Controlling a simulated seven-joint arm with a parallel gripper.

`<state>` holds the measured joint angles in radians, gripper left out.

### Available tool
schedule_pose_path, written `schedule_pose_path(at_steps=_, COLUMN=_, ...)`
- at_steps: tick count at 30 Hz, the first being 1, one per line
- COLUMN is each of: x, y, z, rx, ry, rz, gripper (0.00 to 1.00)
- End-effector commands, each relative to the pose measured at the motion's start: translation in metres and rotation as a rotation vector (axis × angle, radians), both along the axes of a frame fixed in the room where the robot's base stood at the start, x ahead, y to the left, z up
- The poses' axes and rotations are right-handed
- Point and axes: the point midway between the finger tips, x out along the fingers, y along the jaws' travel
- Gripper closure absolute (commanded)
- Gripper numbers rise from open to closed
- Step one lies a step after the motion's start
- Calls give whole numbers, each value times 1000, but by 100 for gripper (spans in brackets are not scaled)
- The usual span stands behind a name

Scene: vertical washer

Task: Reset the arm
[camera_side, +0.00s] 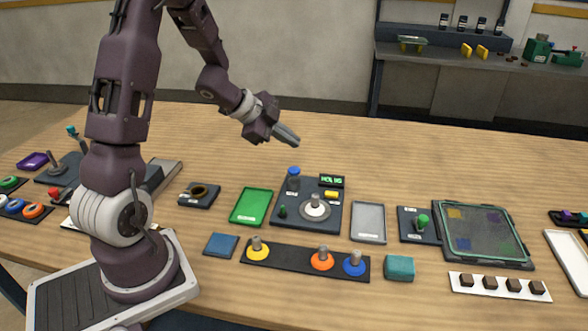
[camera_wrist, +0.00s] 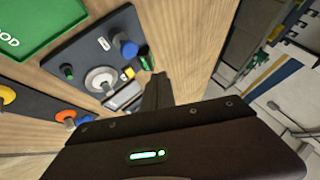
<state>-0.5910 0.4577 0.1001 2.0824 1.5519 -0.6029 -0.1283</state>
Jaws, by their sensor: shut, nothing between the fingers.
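My gripper (camera_side: 287,135) is shut and empty. In the side view it hangs in the air above the table, above and a little behind the dark control panel. In the wrist view the closed fingers (camera_wrist: 158,90) point away past the panel's edge. The control panel (camera_side: 283,218) has a blue knob (camera_side: 293,171), a small green knob, a yellow button, a small green-lit display (camera_side: 331,181) and a grey post with a white washer (camera_side: 315,210) around it. The panel also shows in the wrist view (camera_wrist: 80,48). No finger touches anything.
A green tray (camera_side: 251,206) and a grey tray (camera_side: 368,222) flank the panel. In front, a dark strip (camera_side: 290,262) bears posts with yellow, orange and blue rings. A teal block (camera_side: 399,268) and a blue square (camera_side: 221,245) lie nearby. The table behind the panel is clear.

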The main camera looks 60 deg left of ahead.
Motion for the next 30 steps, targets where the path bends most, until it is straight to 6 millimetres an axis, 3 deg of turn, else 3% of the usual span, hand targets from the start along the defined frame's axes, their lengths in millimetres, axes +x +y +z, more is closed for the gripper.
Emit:
schedule_pose_path(at_steps=4, x=4, y=0, z=11, rx=22, ry=-17, rz=35, gripper=100)
schedule_pose_path(at_steps=5, x=7, y=0, z=22, rx=39, ry=-32, rz=68, gripper=100)
schedule_pose_path(at_steps=8, x=7, y=-5, z=79, rx=97, ry=-103, rz=273, gripper=100)
schedule_pose_path(at_steps=10, x=-16, y=-21, z=121, rx=85, ry=-132, rz=457, gripper=100)
schedule_pose_path(at_steps=13, x=-80, y=-62, z=148, rx=-41, ry=-84, rz=685, gripper=100)
schedule_pose_path(at_steps=15, x=-133, y=-101, z=147, rx=-168, ry=10, rz=777, gripper=100)
schedule_pose_path(at_steps=18, x=-192, y=-150, z=137, rx=-316, ry=156, rz=812, gripper=100)
schedule_pose_path(at_steps=21, x=-231, y=-183, z=129, rx=-406, ry=266, rz=800, gripper=100)
schedule_pose_path(at_steps=24, x=-250, y=-198, z=125, rx=-445, ry=324, rz=788, gripper=100)
schedule_pose_path(at_steps=30, x=-254, y=-201, z=125, rx=-454, ry=338, rz=787, gripper=100)
